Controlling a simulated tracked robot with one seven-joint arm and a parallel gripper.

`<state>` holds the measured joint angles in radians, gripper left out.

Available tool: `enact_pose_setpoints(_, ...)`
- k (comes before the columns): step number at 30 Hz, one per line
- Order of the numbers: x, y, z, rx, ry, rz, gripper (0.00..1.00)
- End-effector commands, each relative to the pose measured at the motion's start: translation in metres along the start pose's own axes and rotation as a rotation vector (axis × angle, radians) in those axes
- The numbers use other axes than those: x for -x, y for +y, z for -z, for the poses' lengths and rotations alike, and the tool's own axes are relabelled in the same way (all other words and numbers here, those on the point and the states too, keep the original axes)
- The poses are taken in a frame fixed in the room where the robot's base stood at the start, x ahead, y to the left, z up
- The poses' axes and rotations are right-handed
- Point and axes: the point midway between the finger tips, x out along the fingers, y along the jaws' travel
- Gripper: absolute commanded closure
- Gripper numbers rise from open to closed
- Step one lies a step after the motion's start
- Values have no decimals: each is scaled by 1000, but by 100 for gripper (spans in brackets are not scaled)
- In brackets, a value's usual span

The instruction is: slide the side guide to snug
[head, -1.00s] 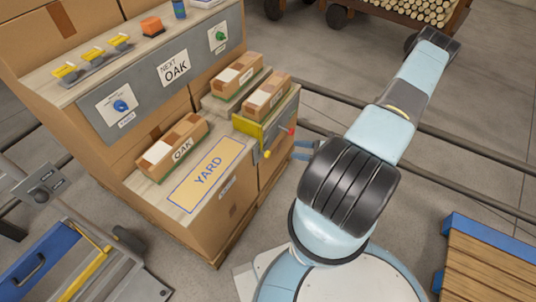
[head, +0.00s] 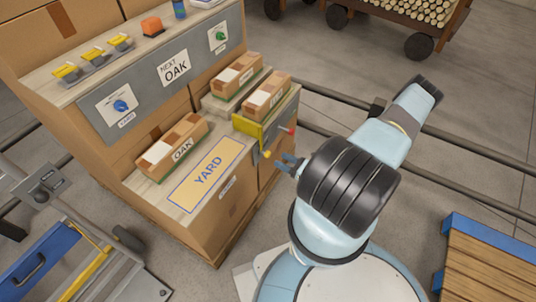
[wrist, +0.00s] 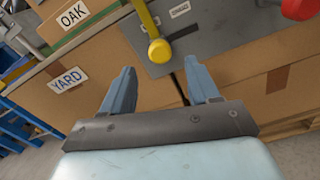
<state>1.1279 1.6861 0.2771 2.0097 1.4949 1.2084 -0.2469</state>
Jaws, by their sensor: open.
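The yellow side guide (head: 248,130) stands at the right end of the stepped bench, by a parcel. A yellow round knob (head: 267,154) sits on the bench's grey side plate below it. In the wrist view the yellow knob (wrist: 160,50) hangs at the end of a yellow bar (wrist: 146,18), ahead of my fingers and between their lines. My gripper (head: 287,161) is open and empty, just right of the knob in the head view. Its two fingers (wrist: 160,84) are spread in the wrist view, with a gap to the knob.
A red knob (head: 291,131) sits close by on the same side plate; it also shows in the wrist view (wrist: 300,9). Parcels (head: 238,73) stand on the bench behind the guide. A YARD label (head: 207,176) marks the front ledge. A rail (head: 460,180) crosses the floor right.

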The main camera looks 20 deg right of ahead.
Motion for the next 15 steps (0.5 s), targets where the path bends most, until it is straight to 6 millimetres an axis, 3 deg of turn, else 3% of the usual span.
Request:
enact_pose_setpoints(6,-39,1,0,1,0,-3,40)
enact_pose_setpoints(15,-74,0,0,1,0,-2,40)
